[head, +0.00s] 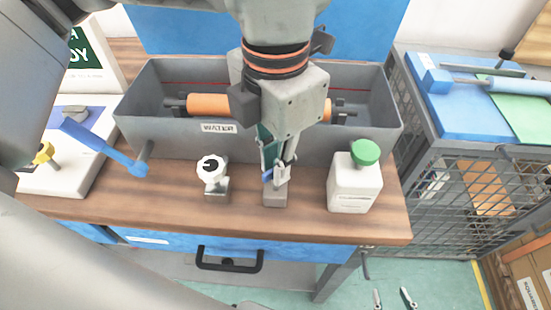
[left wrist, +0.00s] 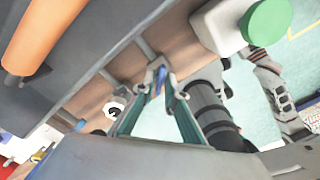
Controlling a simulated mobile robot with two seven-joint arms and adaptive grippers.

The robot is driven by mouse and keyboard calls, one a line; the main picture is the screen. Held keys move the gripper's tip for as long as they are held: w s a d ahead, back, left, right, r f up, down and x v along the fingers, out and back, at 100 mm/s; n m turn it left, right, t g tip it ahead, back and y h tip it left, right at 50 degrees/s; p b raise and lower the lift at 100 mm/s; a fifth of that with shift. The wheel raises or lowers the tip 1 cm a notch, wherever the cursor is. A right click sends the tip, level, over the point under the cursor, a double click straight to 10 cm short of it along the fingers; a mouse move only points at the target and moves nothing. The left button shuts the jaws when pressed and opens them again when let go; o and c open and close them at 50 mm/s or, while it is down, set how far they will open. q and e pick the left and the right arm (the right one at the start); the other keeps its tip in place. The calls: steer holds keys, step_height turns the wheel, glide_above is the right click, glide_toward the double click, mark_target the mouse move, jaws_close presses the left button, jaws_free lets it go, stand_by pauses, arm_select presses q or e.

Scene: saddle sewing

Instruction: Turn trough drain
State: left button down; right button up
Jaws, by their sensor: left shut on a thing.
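A grey trough (head: 180,140) labelled WATER stands on the wooden bench, with an orange roller (head: 207,106) inside. My left gripper (head: 276,172) points down in front of the trough's front wall. Its fingers are closed on a small blue lever (head: 267,176), which also shows between the fingertips in the left wrist view (left wrist: 158,84). A small grey block (head: 275,196) sits just below the fingertips. The fingers hide most of the lever, so its angle is unclear. My right gripper (head: 392,299) shows only as two separated fingertips at the bottom edge, over the floor, empty.
A white bottle with green cap (head: 354,190) stands close right of my left gripper. A white-and-black round fitting (head: 211,168) stands to its left. A mesh cage (head: 470,190) bounds the right side.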

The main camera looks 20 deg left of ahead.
arm_select(q)
steer(key=m, duration=0.4)
steer(key=shift+m, duration=2.1)
steer(key=c, duration=2)
jaws_free()
steer(key=shift+c, duration=0.2)
step_height(320, 180, up, 12)
